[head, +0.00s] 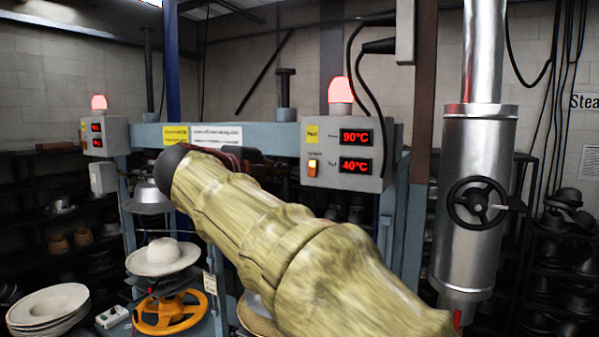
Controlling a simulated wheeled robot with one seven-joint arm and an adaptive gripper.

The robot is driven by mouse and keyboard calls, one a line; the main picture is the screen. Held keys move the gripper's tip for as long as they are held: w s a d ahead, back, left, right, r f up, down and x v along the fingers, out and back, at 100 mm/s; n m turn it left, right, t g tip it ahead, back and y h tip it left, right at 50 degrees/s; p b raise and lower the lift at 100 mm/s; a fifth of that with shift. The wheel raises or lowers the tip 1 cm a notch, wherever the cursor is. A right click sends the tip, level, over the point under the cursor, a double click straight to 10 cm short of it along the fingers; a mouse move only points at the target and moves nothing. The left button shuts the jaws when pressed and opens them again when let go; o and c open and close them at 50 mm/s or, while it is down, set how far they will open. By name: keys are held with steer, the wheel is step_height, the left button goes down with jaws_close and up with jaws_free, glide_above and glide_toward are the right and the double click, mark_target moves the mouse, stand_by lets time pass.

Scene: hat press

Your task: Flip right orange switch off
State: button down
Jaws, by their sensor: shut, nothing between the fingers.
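The right orange switch (312,168) is small and glowing, on the front of the right grey control box (342,155). It sits left of the lower red 40°C display (355,166). Whether its rocker is tipped up or down is too small to tell. My arm in its yellowish sleeve reaches up and left across the middle of the head view. My gripper (238,157) is a dark reddish shape mostly hidden behind the arm's far end. It appears left of the switch and apart from it, shut and empty.
A red lamp (340,92) glows on the right box, below hanging black cables. A second control box (104,136) stands far left. A steel pipe with a black handwheel (477,203) is at right. A pale hat (162,257) and an orange wheel (170,312) sit lower left.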

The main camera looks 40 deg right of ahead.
steer(key=shift+f, duration=0.1)
steer(key=shift+s+d, duration=0.15)
steer(key=p, duration=0.3)
glide_toward(311, 171)
steer(key=x, duration=0.6)
steer(key=shift+d, duration=0.35)
steer(key=shift+f, duration=0.1)
